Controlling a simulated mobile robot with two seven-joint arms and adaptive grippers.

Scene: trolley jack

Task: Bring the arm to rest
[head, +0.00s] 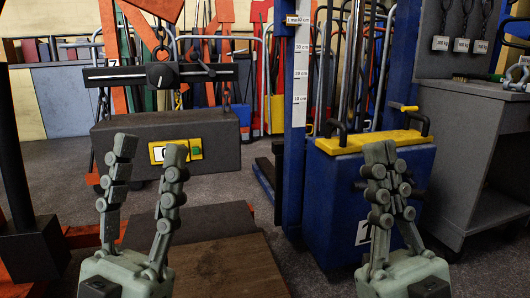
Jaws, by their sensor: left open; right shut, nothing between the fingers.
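My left gripper (150,150) stands upright at the lower left of the head view, its two fingers apart and nothing between them. It is in front of a dark grey block (222,143) with a yellow panel and a green button. My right gripper (381,151) stands upright at the lower right with its fingers together, empty. It is in front of a blue box (327,200) with a yellow top and covers part of it. Neither gripper visibly holds anything. I cannot tell how far the fingers are from the things behind them.
A blue post (293,130) with a white height scale stands at the centre. A brown board (235,262) lies low in front. A grey cabinet (462,150) stands at the right, and an orange frame (112,60) at the left. Grey floor (60,160) is bare at the left.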

